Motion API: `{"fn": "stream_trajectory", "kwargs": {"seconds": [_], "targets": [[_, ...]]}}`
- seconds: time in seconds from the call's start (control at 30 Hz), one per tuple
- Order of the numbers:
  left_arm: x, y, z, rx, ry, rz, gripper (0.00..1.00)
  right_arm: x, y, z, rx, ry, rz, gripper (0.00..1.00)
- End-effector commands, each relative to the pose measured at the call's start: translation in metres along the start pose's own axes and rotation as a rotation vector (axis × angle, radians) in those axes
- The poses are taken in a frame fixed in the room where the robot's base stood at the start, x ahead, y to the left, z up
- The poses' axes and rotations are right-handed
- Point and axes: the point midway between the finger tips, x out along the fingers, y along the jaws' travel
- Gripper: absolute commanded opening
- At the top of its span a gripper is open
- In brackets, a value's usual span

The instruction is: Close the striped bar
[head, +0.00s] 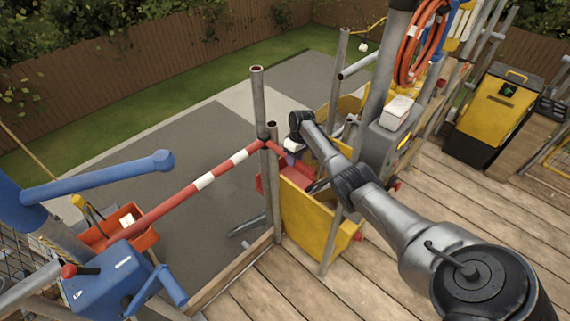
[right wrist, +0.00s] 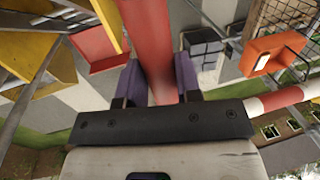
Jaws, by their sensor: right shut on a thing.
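The red-and-white striped bar (head: 170,202) runs from the orange tray at the lower left up to a grey upright post (head: 258,105) in the head view. A short red length shows just past the post. My right gripper (head: 291,157) is at that end, partly hidden by its own wrist. In the right wrist view, its two purple fingers (right wrist: 157,82) are shut on a red length of the bar (right wrist: 152,45). Whether the bar touches the post cannot be told. My left gripper is not in view.
A blue hoist (head: 105,280) and an orange tray (head: 130,222) stand at the left. A yellow panel (head: 310,225) stands below my right gripper. A yellow-and-black bin (head: 495,115) is at the right. Wooden decking (head: 280,290) is clear in front.

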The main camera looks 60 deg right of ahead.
Motion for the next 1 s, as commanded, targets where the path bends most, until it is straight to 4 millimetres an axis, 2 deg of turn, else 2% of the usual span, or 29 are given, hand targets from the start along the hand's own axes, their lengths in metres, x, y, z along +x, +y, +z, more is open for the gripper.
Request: {"fn": "stream_trajectory", "kwargs": {"seconds": [0.07,0.33,0.37,0.6,1.0], "targets": [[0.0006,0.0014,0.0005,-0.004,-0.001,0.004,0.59,0.0008,0.0063,0.0037,-0.009,-0.003,0.003,0.00],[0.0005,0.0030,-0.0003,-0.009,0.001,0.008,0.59,0.0010,0.0066,0.0038,-0.013,-0.003,0.004,0.00],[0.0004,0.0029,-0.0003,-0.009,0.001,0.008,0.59,0.0010,0.0066,0.0038,-0.013,-0.003,0.005,0.34],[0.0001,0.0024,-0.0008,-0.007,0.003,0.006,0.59,0.0001,0.0061,0.0034,-0.012,-0.002,0.003,0.57],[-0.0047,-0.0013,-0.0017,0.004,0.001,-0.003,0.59,-0.0064,0.0053,0.0031,-0.011,-0.002,0.002,0.57]]}}
